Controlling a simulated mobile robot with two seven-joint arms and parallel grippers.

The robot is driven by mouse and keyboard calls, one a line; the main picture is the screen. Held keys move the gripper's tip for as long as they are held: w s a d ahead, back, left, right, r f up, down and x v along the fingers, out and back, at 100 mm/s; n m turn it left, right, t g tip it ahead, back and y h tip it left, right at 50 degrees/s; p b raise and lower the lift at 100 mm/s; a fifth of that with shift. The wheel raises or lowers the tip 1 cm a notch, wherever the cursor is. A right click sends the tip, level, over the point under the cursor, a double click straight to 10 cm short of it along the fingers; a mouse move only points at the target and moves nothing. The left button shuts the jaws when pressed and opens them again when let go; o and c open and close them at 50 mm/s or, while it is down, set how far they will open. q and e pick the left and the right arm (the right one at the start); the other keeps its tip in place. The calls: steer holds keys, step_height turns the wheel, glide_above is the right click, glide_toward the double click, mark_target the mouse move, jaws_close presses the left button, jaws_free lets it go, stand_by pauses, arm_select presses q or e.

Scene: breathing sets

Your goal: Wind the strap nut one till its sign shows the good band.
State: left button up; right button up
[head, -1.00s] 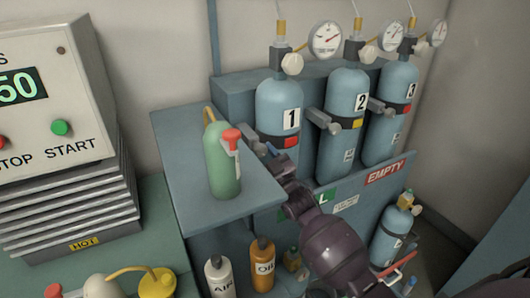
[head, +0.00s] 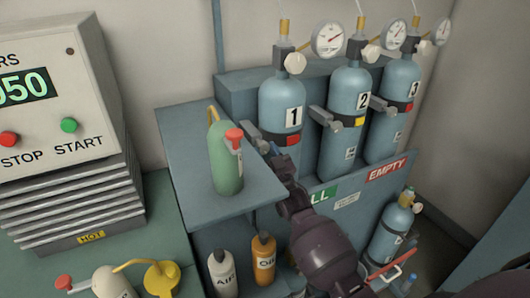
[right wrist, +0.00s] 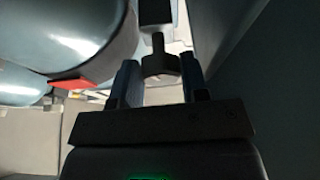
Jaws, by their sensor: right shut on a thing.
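Cylinder 1 (head: 281,102) is a blue bottle standing upright at the left of the rack. Its strap sign (head: 293,140) shows red. Strap nut one (head: 262,144) sticks out at the cylinder's left, partly hidden by my gripper. My right gripper (head: 277,163) reaches up to it from below and is shut on it. In the right wrist view, the dark nut (right wrist: 159,64) lies between the two fingers (right wrist: 160,86), and the red sign (right wrist: 72,84) shows at left. My left gripper is not in view.
Cylinder 2 (head: 346,104) has a yellow sign, cylinder 3 (head: 390,122) a red one. A green bottle (head: 226,165) stands on the shelf (head: 182,148) left of my gripper. AIR (head: 222,275) and OIL (head: 264,262) bottles stand below.

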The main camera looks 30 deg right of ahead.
steer(key=o, duration=0.7)
steer(key=shift+c, duration=0.2)
steer(key=shift+s, duration=0.15)
steer(key=v, duration=1)
steer(key=shift+s+f, duration=0.2)
steer(key=shift+s, duration=0.05)
